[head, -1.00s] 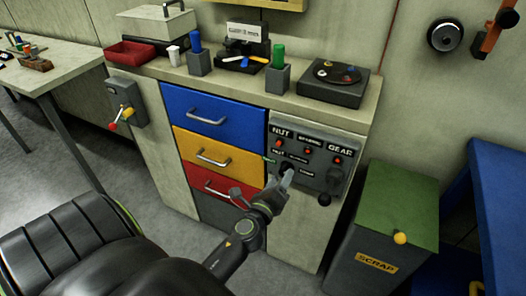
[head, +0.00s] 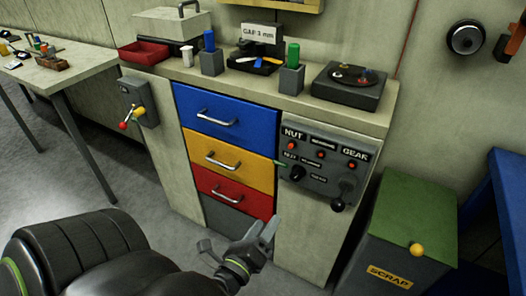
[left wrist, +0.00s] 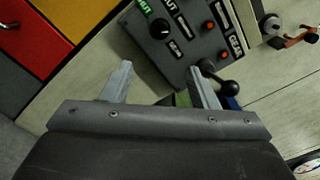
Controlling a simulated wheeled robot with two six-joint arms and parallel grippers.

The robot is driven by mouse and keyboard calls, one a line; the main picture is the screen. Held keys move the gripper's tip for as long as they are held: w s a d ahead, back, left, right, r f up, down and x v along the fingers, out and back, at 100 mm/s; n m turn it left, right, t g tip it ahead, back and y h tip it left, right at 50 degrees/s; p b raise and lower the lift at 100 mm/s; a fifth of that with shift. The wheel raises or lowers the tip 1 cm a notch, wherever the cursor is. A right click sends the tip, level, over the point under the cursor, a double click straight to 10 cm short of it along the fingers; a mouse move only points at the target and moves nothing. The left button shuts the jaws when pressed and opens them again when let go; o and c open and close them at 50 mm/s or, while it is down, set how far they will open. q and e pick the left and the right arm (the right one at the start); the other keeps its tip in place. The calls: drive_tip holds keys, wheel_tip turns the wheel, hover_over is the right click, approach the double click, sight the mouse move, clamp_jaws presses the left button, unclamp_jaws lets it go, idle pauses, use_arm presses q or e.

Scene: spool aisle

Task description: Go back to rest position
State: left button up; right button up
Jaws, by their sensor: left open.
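My left gripper (head: 265,232) is open and empty in the head view, low in front of the cabinet, below and left of the control panel. It touches nothing that I can see. In the left wrist view its two fingers (left wrist: 163,82) are spread apart, with the control panel (left wrist: 185,32) beyond them. In the head view the grey control panel (head: 318,182) carries a black knob (head: 297,173), red buttons and a black-balled lever (head: 338,204), under NUT and GEAR labels. My right gripper is not in view.
Blue (head: 226,118), yellow (head: 228,157) and red (head: 232,190) drawers look shut. A green-lidded scrap bin (head: 400,240) stands right of the cabinet. A lever box (head: 140,103) is on the cabinet's left. A table (head: 65,72) stands at the far left. Floor before the cabinet is clear.

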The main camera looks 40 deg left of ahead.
use_arm(q)
drive_tip(key=shift+s, duration=0.1)
idle(0.5)
drive_tip(key=s+a+f+n+g, duration=0.1)
drive_tip(key=s+f+n+g, duration=0.2)
drive_tip(key=f, duration=0.6)
drive_tip(key=f+n+g, duration=0.2)
drive_tip(key=f+n, duration=0.4)
drive_tip(key=f, duration=0.3)
drive_tip(key=s+a+f+n+g, duration=0.1)
drive_tip(key=s+f+n+g, duration=0.2)
drive_tip(key=f, duration=0.6)
drive_tip(key=s+f+n+g+h, duration=0.3)
drive_tip(key=s+f+n+g, duration=0.6)
drive_tip(key=s+f+n, duration=0.65)
drive_tip(key=s+r+m+p, duration=0.3)
drive_tip(key=s+r+p, duration=0.3)
drive_tip(key=p, duration=0.6)
drive_tip(key=shift+s+t+p, duration=0.15)
drive_tip(key=shift+t+p, duration=0.2)
drive_tip(key=shift+t, duration=0.05)
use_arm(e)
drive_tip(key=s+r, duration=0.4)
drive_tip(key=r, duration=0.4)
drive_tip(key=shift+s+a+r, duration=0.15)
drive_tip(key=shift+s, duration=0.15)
